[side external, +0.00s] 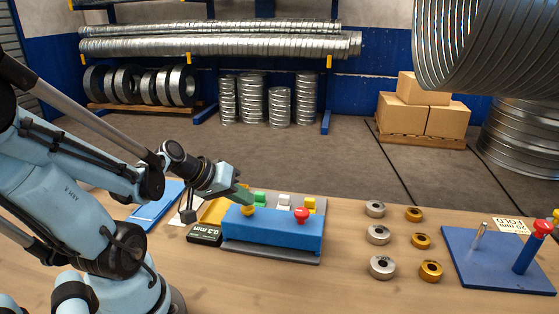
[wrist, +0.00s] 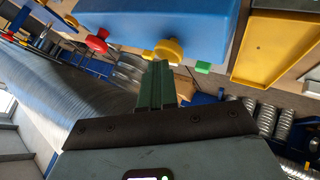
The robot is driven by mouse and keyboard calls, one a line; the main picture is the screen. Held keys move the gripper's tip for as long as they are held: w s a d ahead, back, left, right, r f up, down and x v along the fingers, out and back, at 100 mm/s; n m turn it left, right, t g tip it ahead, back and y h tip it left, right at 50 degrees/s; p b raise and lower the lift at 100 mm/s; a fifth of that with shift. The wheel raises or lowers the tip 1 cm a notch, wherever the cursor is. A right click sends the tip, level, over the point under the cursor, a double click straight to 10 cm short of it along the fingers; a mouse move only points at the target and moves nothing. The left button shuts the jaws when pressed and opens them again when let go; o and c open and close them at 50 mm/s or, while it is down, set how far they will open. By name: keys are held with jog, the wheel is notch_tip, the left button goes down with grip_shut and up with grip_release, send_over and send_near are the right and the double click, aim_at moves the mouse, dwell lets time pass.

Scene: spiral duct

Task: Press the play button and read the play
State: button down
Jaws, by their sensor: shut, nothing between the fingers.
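A blue block (side external: 272,232) on a grey plate sits on the wooden table. It carries a yellow knob (side external: 248,210) and a red knob (side external: 301,215). A black box (side external: 205,234) left of it shows "0.3 mm". I cannot tell which part is the play button. My gripper (side external: 244,196) has green fingers, shut and empty, right at the yellow knob. In the wrist view the fingertips (wrist: 157,66) lie beside the yellow knob (wrist: 168,51); I cannot tell whether they touch. The red knob (wrist: 98,41) stands apart from them.
Green (side external: 259,198), white (side external: 284,201) and yellow (side external: 308,204) blocks stand behind the blue block. Silver (side external: 378,235) and brass rings (side external: 421,241) lie to the right. A blue board (side external: 497,262) with upright pegs is at far right. A yellow tray (wrist: 277,45) shows in the wrist view.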

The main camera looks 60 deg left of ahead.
aim_at(246, 210)
jog(key=shift+r, duration=1.05)
notch_tip(246, 210, up, 5)
jog(key=shift+d, duration=0.1)
dwell(0.7)
jog(key=shift+w+d+f, duration=0.1)
jog(key=shift+d+f, duration=0.05)
jog(key=shift+d, duration=0.15)
jog(key=w+d+f+m+g, duration=0.2)
jog(key=d+m, duration=0.6)
jog(key=d, duration=0.3)
jog(key=shift+d+f, duration=0.2)
jog(key=shift+d, duration=0.05)
